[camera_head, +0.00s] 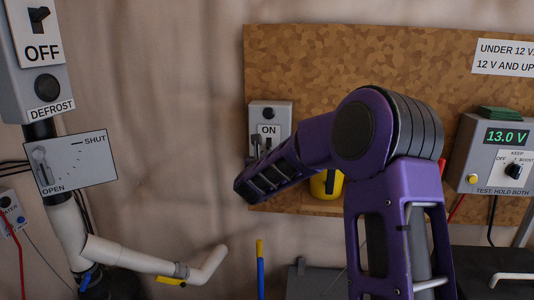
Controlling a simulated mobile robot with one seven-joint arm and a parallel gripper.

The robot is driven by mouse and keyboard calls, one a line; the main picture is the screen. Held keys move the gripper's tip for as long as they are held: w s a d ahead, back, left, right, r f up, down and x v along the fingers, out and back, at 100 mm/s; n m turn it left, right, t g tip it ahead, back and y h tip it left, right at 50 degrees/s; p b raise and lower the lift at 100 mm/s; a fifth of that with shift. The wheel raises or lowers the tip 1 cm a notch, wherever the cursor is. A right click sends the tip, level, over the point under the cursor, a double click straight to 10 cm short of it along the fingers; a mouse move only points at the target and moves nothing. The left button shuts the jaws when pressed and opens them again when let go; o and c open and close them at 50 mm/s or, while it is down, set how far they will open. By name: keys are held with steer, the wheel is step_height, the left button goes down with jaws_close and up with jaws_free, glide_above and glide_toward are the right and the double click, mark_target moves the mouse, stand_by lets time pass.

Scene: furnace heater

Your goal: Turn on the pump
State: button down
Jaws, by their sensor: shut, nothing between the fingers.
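A grey switch box (284,112) is fixed at the left edge of the cork board. It has a round black knob and a white plate reading ON, with small dark parts just below the lettering. My purple arm covers the lower part of this box, so any label there is hidden. My arm's forward link passes in front of the box and slopes down to the left. I cannot make out my gripper's fingers; they seem hidden by the arm. I cannot tell whether anything touches the box. No label reading pump is legible.
A box labelled DEFROST (59,88), reading OFF, is at upper left, above a SHUT/OPEN lever plate (88,158) and white pipe (135,258). A meter box (470,136) reading 13.0 V is at right. A yellow object (318,188) is partly behind my arm.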

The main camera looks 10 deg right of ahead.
steer(key=shift+s+r+g+p, duration=0.1)
steer(key=shift+r+g+p, duration=0.35)
steer(key=shift+p, duration=0.3)
steer(key=r+g+y+p, duration=0.1)
steer(key=g+p, duration=0.1)
steer(key=p, duration=0.1)
steer(key=shift+s+a, duration=0.1)
steer(key=shift+s, duration=0.05)
steer(key=shift+r, duration=0.3)
